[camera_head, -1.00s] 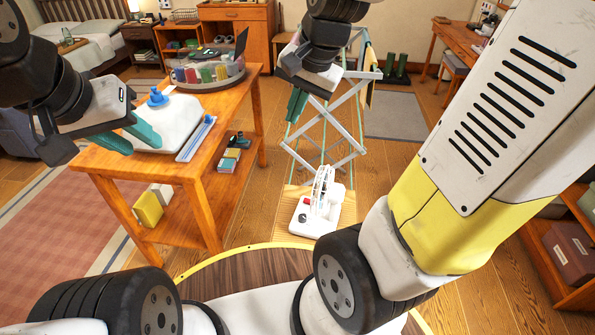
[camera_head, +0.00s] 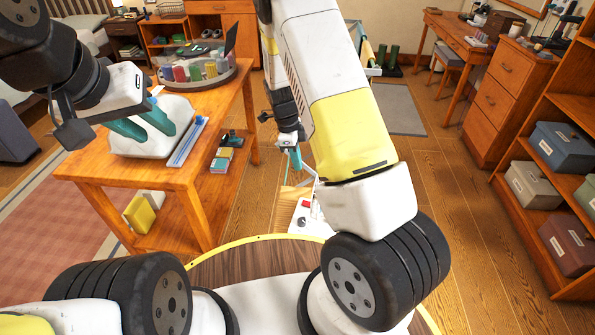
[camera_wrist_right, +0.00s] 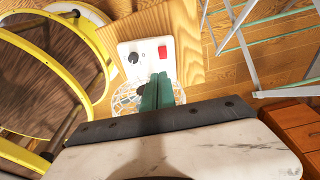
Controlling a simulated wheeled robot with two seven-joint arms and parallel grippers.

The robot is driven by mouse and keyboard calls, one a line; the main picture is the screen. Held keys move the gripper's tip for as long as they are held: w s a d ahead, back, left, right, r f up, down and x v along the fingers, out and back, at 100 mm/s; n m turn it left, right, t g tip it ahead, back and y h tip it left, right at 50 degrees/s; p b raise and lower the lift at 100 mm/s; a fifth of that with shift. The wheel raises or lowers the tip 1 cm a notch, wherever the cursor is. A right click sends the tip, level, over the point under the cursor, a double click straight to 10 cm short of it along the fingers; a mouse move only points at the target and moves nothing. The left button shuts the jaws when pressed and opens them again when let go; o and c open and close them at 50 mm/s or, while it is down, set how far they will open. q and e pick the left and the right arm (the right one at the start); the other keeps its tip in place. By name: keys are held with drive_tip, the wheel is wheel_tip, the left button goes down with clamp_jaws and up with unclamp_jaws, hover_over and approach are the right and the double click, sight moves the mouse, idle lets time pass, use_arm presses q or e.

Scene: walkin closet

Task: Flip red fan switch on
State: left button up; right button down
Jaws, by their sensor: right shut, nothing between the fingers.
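The white fan base (camera_head: 299,220) sits low on a wooden board, largely behind my right arm in the head view. In the right wrist view the fan base (camera_wrist_right: 147,50) shows a red switch (camera_wrist_right: 162,52) and a black knob (camera_wrist_right: 133,59). The switch's on or off position cannot be told. My right gripper (camera_wrist_right: 159,76) is shut and empty, its teal fingertips over the base just below the red switch; contact cannot be told. The fan's wire cage (camera_wrist_right: 127,98) is partly hidden behind the fingers. My left gripper (camera_head: 153,130) has its fingers apart before a white container (camera_head: 150,146).
The wooden table (camera_head: 95,165) stands left of the fan, carrying a round tray of coloured items (camera_head: 205,72). A folding drying rack (camera_wrist_right: 245,45) stands close to the fan. Shelves with boxes (camera_head: 563,147) are at the right. Floor (camera_head: 450,200) between is clear.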

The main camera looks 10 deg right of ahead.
drive_tip(key=shift+w+d+f+m, duration=0.15)
drive_tip(key=shift+f+m, duration=0.15)
drive_tip(key=shift+f, duration=0.3)
drive_tip(key=shift+w+d+f+m, duration=0.15)
drive_tip(key=shift+f+m, duration=0.15)
drive_tip(key=shift+f, duration=0.3)
hover_over(305, 203)
drive_tip(key=f, duration=1.2)
drive_tip(key=shift+w+a+f, duration=0.15)
drive_tip(key=shift+w+a, duration=0.05)
drive_tip(key=shift+a+f, duration=0.1)
drive_tip(key=shift+f, duration=0.6)
